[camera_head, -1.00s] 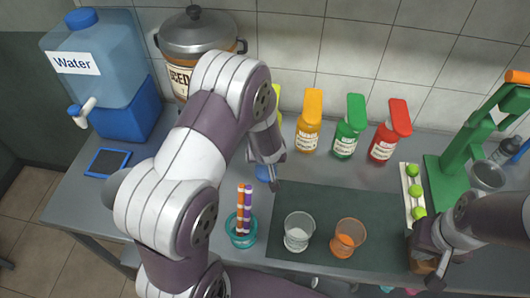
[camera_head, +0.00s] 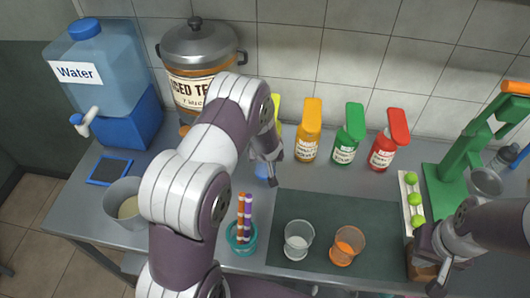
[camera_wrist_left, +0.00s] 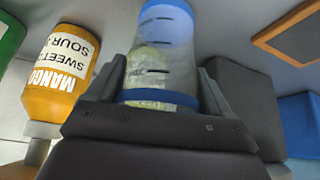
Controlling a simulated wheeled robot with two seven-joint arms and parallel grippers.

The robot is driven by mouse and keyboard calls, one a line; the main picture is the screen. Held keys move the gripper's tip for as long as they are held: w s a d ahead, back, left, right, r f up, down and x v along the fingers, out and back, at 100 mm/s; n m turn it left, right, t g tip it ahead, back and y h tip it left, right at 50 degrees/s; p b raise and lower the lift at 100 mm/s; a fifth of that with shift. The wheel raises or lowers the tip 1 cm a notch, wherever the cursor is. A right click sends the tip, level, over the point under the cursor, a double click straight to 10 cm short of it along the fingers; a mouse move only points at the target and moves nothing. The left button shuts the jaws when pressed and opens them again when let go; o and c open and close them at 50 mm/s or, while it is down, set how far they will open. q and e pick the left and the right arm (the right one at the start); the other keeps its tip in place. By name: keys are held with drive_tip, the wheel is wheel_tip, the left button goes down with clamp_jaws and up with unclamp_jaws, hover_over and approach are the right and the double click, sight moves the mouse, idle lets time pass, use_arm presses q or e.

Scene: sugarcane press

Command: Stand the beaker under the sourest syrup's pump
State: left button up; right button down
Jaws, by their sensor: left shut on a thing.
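The beaker (camera_wrist_left: 165,60) is clear with blue bands and dark marks. In the left wrist view it sits between the fingers of my left gripper (camera_wrist_left: 160,92), which is shut on it. In the head view my left arm hides most of the beaker; a blue bit (camera_head: 262,171) shows beside my left gripper (camera_head: 272,168). Pump bottles stand along the wall: yellow (camera_head: 277,106), mostly hidden, orange (camera_head: 306,146), green (camera_head: 345,149) and red (camera_head: 383,153). The orange bottle's label in the wrist view (camera_wrist_left: 62,65) reads MANGO and SOUR. My right gripper (camera_head: 438,282) is low at the right, its fingers unclear.
A clear glass (camera_head: 298,241) and an orange-filled glass (camera_head: 346,246) stand on the dark mat (camera_head: 320,210). A teal cup (camera_head: 241,238) holds striped sticks.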

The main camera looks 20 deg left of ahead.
use_arm(q)
drive_tip(key=shift+w+a+r, duration=0.1)
drive_tip(key=shift+w+a, duration=0.2)
drive_tip(key=shift+w, duration=0.2)
drive_tip(key=shift+w+a+f, duration=0.1)
drive_tip(key=shift+w+f, duration=0.1)
drive_tip(key=shift+f, duration=0.55)
